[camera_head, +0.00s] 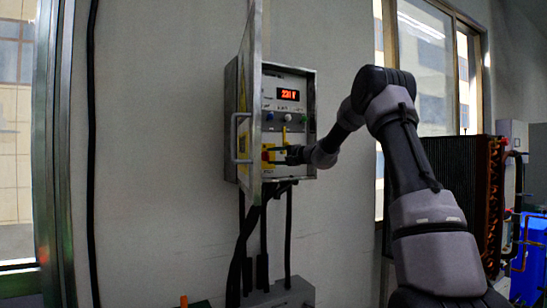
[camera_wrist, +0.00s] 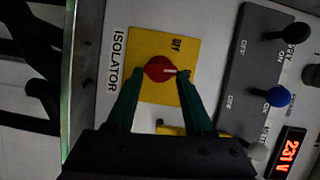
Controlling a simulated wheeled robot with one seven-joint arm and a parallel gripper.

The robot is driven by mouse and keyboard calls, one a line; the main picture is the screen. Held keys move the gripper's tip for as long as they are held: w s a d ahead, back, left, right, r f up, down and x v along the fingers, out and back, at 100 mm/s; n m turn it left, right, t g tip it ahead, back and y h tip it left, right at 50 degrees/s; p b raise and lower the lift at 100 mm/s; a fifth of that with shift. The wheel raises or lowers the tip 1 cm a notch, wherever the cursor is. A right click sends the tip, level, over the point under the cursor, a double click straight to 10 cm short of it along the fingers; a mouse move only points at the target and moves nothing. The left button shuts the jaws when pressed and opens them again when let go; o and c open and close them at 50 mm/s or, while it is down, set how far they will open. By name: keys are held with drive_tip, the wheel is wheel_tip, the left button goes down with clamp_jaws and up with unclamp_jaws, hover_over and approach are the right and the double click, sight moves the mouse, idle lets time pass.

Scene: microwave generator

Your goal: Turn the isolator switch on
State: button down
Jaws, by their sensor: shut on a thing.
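The isolator switch is a red knob (camera_wrist: 157,68) on a yellow plate (camera_wrist: 150,45), beside the printed word ISOLATOR. A white mark on the knob points to the right in the wrist view, below a small OFF label. My gripper (camera_wrist: 160,78) has its two green fingers on either side of the knob and is shut on it. In the head view my gripper (camera_head: 279,152) reaches into the open control box (camera_head: 308,90) at the lower yellow plate. The fingers partly hide the plate's sides.
The box door (camera_head: 250,100) stands open on the left, close to my gripper. A grey panel (camera_wrist: 250,75) with black and blue toggles lies beside the plate. The red display (camera_wrist: 289,149) reads 231 V. Black cables (camera_head: 245,250) hang below the box.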

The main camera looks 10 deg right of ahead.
drive_tip(key=shift+f+m+t, duration=0.1)
drive_tip(key=shift+m+t, duration=0.2)
drive_tip(key=shift+m, duration=0.3)
drive_tip(key=shift+c, duration=1.4)
unclamp_jaws()
drive_tip(key=v, duration=1.1)
